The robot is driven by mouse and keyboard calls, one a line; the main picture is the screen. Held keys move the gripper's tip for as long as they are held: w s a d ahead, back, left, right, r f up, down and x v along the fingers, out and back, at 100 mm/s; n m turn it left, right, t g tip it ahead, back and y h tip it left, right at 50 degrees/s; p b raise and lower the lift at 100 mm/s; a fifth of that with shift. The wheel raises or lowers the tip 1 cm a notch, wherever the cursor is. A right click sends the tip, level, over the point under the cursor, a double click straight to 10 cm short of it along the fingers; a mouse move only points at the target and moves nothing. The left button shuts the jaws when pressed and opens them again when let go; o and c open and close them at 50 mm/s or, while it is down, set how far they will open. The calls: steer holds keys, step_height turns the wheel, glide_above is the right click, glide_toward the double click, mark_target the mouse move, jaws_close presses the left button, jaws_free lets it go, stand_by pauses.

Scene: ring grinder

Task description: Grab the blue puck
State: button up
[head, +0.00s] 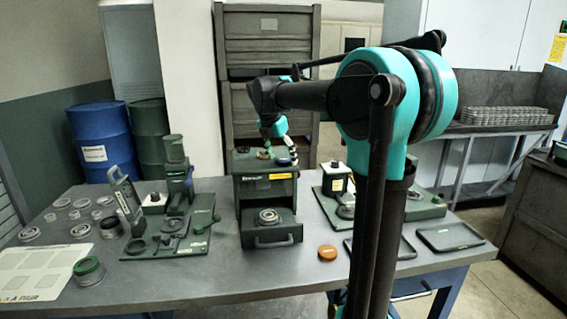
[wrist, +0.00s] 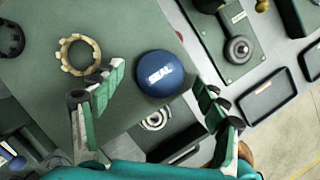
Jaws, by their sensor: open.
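In the head view the puck (head: 284,162) is on the right part of the station top (head: 243,163). My gripper (wrist: 158,80) is open and empty, with one finger to each side of the puck in the wrist view. The fingers look apart from it; the height gap is hard to judge. In the head view my gripper (head: 281,151) is just over the station top, partly behind my arm.
A brass toothed ring (wrist: 80,55) lies left of the puck on the same top. Below, an open drawer (head: 273,236) holds a metal ring (head: 267,215). An orange puck (head: 327,253) and black trays (head: 450,236) are on the table to the right.

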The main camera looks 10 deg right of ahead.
steer(key=c, duration=1.3)
